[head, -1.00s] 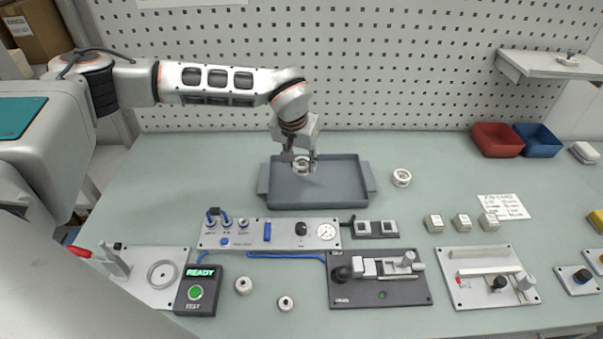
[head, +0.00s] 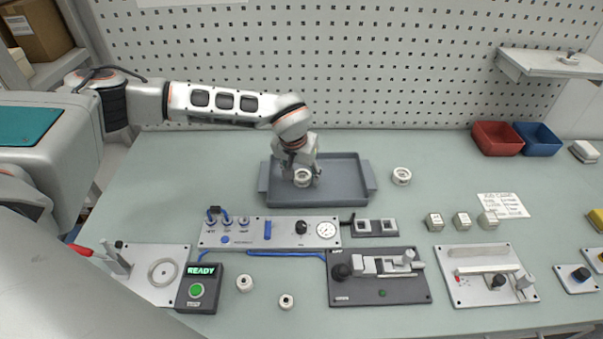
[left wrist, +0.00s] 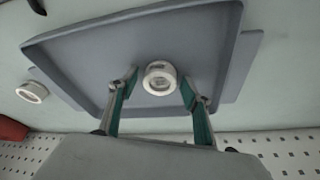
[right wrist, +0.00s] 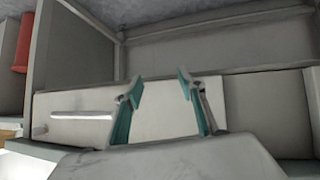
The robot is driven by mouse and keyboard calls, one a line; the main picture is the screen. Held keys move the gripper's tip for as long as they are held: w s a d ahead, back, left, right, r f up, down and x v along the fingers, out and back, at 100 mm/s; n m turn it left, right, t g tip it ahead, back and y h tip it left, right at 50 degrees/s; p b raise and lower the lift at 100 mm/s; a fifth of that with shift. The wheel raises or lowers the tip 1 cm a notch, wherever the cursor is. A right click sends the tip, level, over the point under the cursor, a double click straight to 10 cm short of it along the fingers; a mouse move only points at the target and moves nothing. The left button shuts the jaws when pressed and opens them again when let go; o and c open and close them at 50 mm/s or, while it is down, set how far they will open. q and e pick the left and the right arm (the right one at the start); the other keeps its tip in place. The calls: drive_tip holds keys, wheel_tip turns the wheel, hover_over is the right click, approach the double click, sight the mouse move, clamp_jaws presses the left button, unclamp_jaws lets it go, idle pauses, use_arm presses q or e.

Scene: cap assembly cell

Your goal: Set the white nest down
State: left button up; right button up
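The white nest (head: 302,178), a short white ring with a darker centre, is at the grey tray (head: 350,197), left of its middle. In the left wrist view the nest (left wrist: 160,78) lies between my left fingertips, with a gap on each side. My left gripper (head: 301,174) is open around it, low over the tray. The nest appears to rest on the tray floor; the contact itself is hard to see. My right gripper (right wrist: 157,88) is open and empty in the right wrist view, away from the bench objects.
Another white ring (head: 401,176) stands on the bench right of the tray. A control panel (head: 285,233) lies in front of the tray, with a dark fixture (head: 382,293) nearer. Red (head: 497,139) and blue (head: 538,139) bins stand at the back right. The bench left of the tray is clear.

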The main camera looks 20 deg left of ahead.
idle(0.3)
use_arm(q)
drive_tip(key=v, duration=1.2)
drive_tip(key=shift+r+b, duration=0.15)
drive_tip(key=shift+b, duration=0.3)
drive_tip(key=shift+s+d, duration=0.1)
drive_tip(key=shift+s, duration=0.05)
